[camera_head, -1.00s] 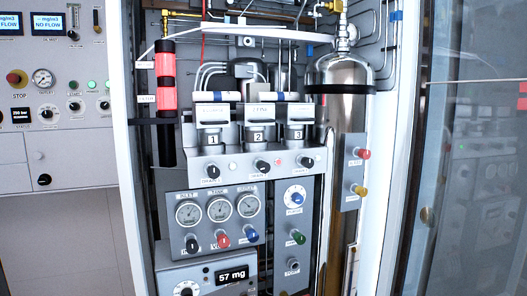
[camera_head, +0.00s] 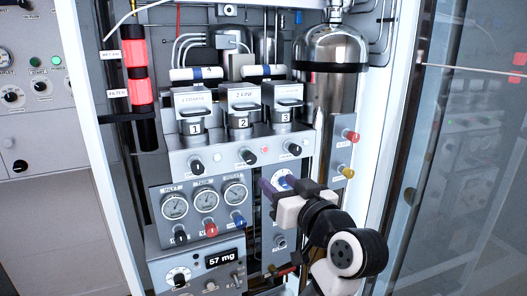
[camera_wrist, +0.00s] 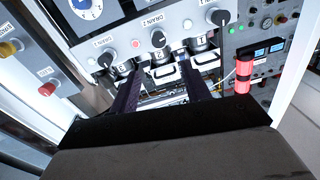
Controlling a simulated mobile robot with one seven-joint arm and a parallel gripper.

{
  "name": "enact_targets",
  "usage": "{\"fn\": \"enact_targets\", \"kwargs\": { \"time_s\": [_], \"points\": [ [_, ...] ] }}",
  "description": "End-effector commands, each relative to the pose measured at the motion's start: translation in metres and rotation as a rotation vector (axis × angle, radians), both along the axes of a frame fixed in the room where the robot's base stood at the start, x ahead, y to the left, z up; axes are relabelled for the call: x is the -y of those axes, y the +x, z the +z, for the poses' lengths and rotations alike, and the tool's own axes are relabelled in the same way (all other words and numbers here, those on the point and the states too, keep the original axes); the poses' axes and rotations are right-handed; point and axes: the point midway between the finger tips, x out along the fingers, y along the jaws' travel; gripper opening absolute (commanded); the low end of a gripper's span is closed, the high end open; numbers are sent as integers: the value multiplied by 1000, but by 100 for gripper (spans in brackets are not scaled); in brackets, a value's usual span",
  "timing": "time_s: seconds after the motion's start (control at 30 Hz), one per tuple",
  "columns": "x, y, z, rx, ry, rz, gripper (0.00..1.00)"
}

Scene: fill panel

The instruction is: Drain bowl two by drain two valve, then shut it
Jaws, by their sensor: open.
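Bowl two (camera_head: 243,122) is the middle of three grey housings, marked 2; its inside is hidden. The drain two valve (camera_head: 247,157) is a black knob on the grey strip below it; its turn position is too small to tell. In the wrist view the drain two knob (camera_wrist: 158,39) shows upside down under its "DRAIN 2" label, above bowl two (camera_wrist: 160,55). My gripper (camera_head: 270,190) is open and empty, below and right of the knob in the head view and apart from it. In the wrist view its dark fingers (camera_wrist: 163,70) point toward the bowl row.
The drain one knob (camera_head: 197,166) and drain three knob (camera_head: 292,149) flank the middle one. A red light (camera_head: 265,150) sits close by. Gauges (camera_head: 205,199), a 57 mg display (camera_head: 222,258) and red (camera_head: 352,135) and yellow (camera_head: 345,172) knobs surround the area. The cabinet's glass door (camera_head: 470,170) stands right.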

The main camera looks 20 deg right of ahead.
Motion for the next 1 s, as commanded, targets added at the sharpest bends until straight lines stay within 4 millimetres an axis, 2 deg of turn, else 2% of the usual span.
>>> {"fn": "enact_targets", "kwargs": {
  "time_s": [0.17,0.5,0.7,0.83,1.0],
  "points": [
    [1,12,-1,-10,3,4,47],
    [-6,82,0,-12,3,5,47],
    [-8,117,0,-10,3,3,47],
    [-9,130,-1,-10,2,1,47],
    [-9,136,-2,-9,1,1,47]
  ]
}}
